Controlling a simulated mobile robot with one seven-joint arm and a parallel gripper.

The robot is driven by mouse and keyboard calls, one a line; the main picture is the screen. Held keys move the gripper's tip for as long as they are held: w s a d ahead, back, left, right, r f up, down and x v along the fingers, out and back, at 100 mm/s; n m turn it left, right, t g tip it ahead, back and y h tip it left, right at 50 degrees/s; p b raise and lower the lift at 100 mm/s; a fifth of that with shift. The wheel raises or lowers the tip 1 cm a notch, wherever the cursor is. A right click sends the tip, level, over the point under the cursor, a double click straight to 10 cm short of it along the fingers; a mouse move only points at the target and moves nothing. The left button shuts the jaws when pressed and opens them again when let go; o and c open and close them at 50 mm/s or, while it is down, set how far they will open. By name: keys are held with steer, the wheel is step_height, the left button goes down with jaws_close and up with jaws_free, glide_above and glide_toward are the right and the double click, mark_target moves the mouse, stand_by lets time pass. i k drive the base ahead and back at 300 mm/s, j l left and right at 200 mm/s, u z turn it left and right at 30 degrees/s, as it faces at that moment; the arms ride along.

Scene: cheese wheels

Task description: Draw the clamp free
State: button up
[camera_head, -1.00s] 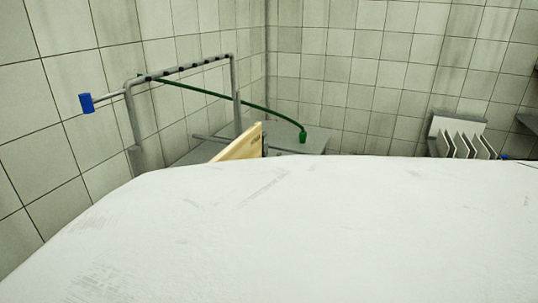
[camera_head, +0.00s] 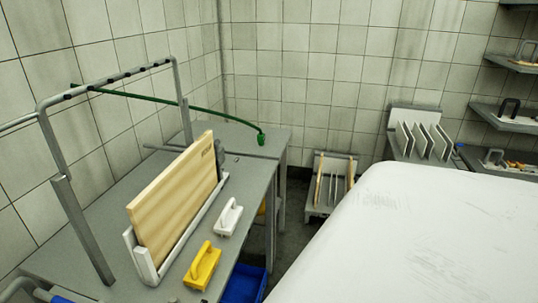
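I cannot pick out the clamp for certain in the head view. A light wooden board (camera_head: 177,200) stands on edge in a white holder (camera_head: 190,232) on a grey table (camera_head: 95,243) at the left. A grey bar (camera_head: 155,149) shows behind the board's far end; its full shape is hidden. A grey tube frame (camera_head: 75,225) rises from the table, with a green hose (camera_head: 205,108) running from it to a green end piece (camera_head: 262,140). My gripper is not in view.
A yellow handled block (camera_head: 203,267) and a white one (camera_head: 229,218) lie beside the holder. A blue bin (camera_head: 243,284) is below. A floor rack (camera_head: 331,185), a slotted rack (camera_head: 421,138) and wall shelves (camera_head: 505,118) stand beyond. A large white surface fills the lower right.

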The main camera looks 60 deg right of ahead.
mark_target(220, 177)
steer(key=z, duration=0.4)
steer(key=i+l+z, duration=0.1)
steer(key=z, duration=0.35)
steer(key=l+z, duration=0.1)
steer(key=z, duration=0.3)
steer(key=i+l+u, duration=0.1)
steer(key=i+l, duration=0.2)
steer(key=l, duration=0.15)
steer(key=i+l+u, duration=0.1)
steer(key=i+l, duration=0.15)
steer(key=l, duration=0.25)
steer(key=i+l+u, duration=0.1)
steer(key=i+l, duration=0.2)
steer(key=l, duration=0.2)
steer(key=i+l+u, duration=0.15)
steer(key=l, duration=0.35)
steer(key=i+l+u, duration=0.1)
steer(key=i+l, duration=0.2)
steer(key=l, duration=0.25)
steer(key=i+l+u, duration=0.1)
steer(key=l, duration=0.45)
steer(key=i+l+u, duration=0.1)
steer(key=i+l, duration=0.15)
steer(key=l, duration=0.3)
steer(key=i+l+u, duration=0.1)
steer(key=l, duration=0.5)
steer(key=i, duration=0.05)
